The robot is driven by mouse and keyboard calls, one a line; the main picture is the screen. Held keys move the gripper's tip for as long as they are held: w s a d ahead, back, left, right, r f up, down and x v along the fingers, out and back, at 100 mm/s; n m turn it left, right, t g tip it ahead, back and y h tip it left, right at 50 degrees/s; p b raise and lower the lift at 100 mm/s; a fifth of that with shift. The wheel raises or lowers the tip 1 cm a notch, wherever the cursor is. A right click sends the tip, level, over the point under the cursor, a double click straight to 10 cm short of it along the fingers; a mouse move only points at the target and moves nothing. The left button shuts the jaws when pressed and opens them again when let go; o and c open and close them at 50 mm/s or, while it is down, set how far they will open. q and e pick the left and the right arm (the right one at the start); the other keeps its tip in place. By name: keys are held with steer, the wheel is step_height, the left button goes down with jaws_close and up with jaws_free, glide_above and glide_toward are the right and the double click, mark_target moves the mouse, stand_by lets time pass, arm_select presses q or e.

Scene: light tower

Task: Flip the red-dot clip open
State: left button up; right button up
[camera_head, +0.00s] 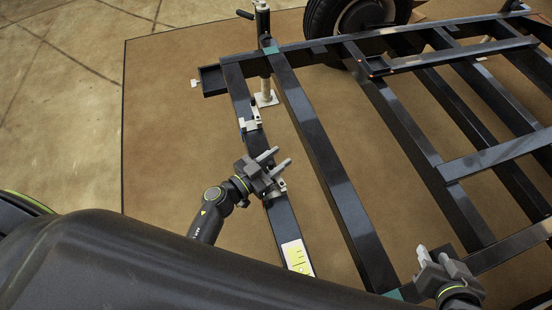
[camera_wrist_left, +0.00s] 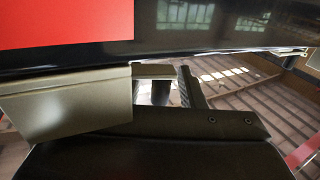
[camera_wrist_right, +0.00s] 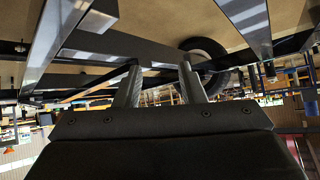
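A silver clip (camera_head: 278,187) sits on the dark frame rail beside my left gripper, partly covered by it. A second silver clip (camera_head: 250,124) sits further up the same rail. No red dot can be made out on either in the head view. My left gripper (camera_head: 283,156) is at the rail with its two fingers apart. In the left wrist view, a flat red patch (camera_wrist_left: 65,22) and a beige block (camera_wrist_left: 70,100) are very close; the block hides part of the left finger. My right gripper (camera_head: 434,251) is open and empty near the frame's lower right.
A dark metal trailer frame (camera_head: 325,160) with several crossbars fills the right side. A yellow-and-white label (camera_head: 297,257) lies on the rail below the left gripper. A wheel (camera_head: 355,14) and a jack post (camera_head: 263,22) stand at the back. Brown floor mat (camera_head: 170,130) is clear at left.

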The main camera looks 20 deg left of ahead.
arm_select(q)
jaws_close()
arm_select(e)
steer(key=shift+s, duration=0.1)
steer(key=s+f+g+p, duration=0.1)
steer(key=s+f+g, duration=0.1)
steer(key=s+a+f+g+p, duration=0.1)
steer(key=s+f+g, duration=0.1)
steer(key=s, duration=0.1)
steer(key=s+f+g+y+p, duration=0.1)
steer(key=s+f+g, duration=0.1)
steer(key=s, duration=0.1)
steer(key=shift+s+a, duration=0.1)
steer(key=shift+a, duration=0.2)
steer(key=shift+s+d+f+p, duration=0.1)
steer(key=shift+d+f+p, duration=0.15)
steer(key=shift+f, duration=0.35)
arm_select(q)
steer(key=m+g+h, duration=0.1)
steer(key=d+m+g+h, duration=0.1)
steer(key=m+g+h, duration=0.1)
steer(key=shift+w+d+h, duration=0.25)
steer(key=shift+w+h, duration=0.05)
jaws_free()
